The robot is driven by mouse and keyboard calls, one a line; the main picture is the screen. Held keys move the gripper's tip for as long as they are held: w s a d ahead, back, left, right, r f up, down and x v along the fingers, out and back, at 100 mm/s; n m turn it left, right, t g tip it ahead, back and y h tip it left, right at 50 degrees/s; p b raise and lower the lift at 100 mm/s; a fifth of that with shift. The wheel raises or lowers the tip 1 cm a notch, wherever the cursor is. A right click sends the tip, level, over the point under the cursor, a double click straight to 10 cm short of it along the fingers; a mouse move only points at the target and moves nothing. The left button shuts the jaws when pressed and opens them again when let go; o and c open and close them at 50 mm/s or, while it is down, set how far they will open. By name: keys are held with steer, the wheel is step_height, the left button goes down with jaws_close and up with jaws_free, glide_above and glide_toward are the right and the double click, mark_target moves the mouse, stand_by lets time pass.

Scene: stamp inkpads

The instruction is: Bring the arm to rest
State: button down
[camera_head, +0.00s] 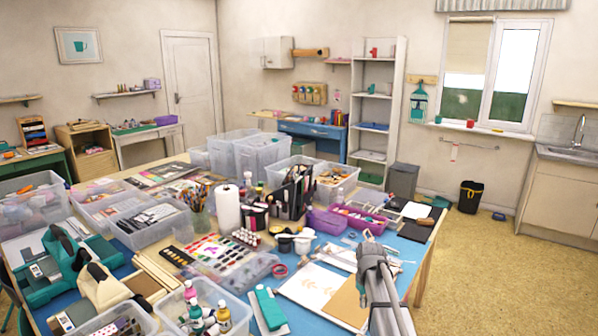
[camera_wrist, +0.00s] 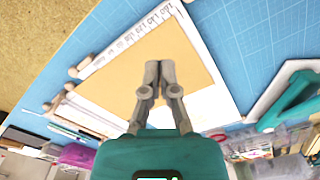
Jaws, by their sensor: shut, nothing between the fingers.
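My gripper (camera_head: 368,238) is at the front right of the crowded craft table, with my arm coming up from the bottom edge of the head view. In the wrist view my gripper (camera_wrist: 160,68) has its two grey fingers closed together with nothing between them. The fingers are over a brown sheet (camera_wrist: 190,62) that lies on white paper. The brown sheet also shows in the head view (camera_head: 343,303), left of my arm. I cannot tell how high the fingertips are above it.
A ruler-edged strip (camera_wrist: 128,38) borders the sheets on a blue mat (camera_wrist: 260,40). Left of my arm stand a purple tray (camera_head: 345,222), a black organiser (camera_head: 291,193) and several clear bins. A teal tool (camera_wrist: 290,98) lies near. Open floor (camera_head: 480,270) is on the right.

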steer(key=s+a+r+m+p, duration=0.1)
steer(key=s+r+m+p, duration=0.1)
steer(key=s, duration=0.8)
steer(key=s+a+r+m+p, duration=0.2)
steer(key=s+r, duration=0.1)
steer(key=s, duration=0.8)
steer(key=shift+a, duration=0.3)
steer(key=shift+s+f, duration=0.1)
